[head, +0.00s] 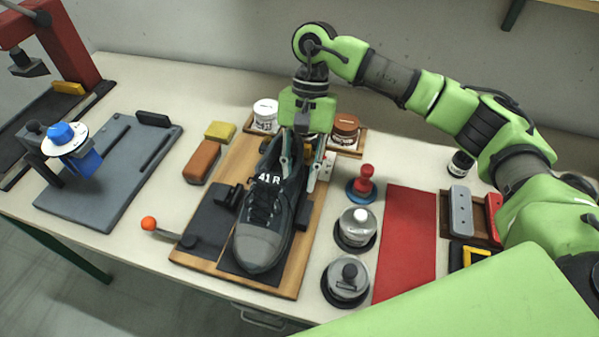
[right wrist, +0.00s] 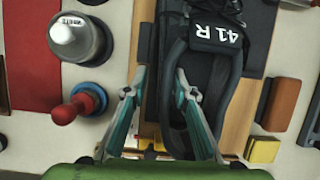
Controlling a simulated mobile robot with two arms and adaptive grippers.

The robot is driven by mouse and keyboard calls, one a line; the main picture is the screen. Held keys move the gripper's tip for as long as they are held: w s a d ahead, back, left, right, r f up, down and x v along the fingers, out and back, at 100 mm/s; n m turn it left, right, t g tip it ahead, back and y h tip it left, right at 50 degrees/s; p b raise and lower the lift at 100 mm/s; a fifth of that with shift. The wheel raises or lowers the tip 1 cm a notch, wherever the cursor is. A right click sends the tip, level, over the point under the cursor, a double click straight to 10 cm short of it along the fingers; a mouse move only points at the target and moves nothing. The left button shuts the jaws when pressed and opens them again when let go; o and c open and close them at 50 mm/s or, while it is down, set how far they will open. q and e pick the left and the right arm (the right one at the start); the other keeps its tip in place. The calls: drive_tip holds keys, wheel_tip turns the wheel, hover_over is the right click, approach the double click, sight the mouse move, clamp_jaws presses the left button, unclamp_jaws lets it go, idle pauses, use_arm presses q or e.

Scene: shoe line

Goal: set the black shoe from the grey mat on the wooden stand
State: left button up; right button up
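The black shoe (head: 262,222), with a grey toe cap and a "41 R" label, lies on the wooden stand (head: 302,252), toe towards the front edge. A dark pad shows under its toe. In the right wrist view the shoe (right wrist: 222,75) shows its collar and label. My right gripper (head: 303,163) is over the heel end, fingers apart. In the right wrist view (right wrist: 160,100), one finger overlaps the shoe's collar and the other is beside the shoe; contact is unclear. My left gripper is out of view.
A grey plate (head: 92,202) with a blue-and-white fixture stands left. An orange-knobbed lever (head: 150,224) is by the stand's left side. Metal containers (head: 357,228), a red-handled tool (head: 364,180) and a red mat (head: 407,240) lie right. Jars (head: 266,115) stand behind.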

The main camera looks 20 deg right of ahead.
drive_tip(key=v, duration=1.2)
drive_tip(key=shift+a+r, duration=0.1)
drive_tip(key=shift+r, duration=0.05)
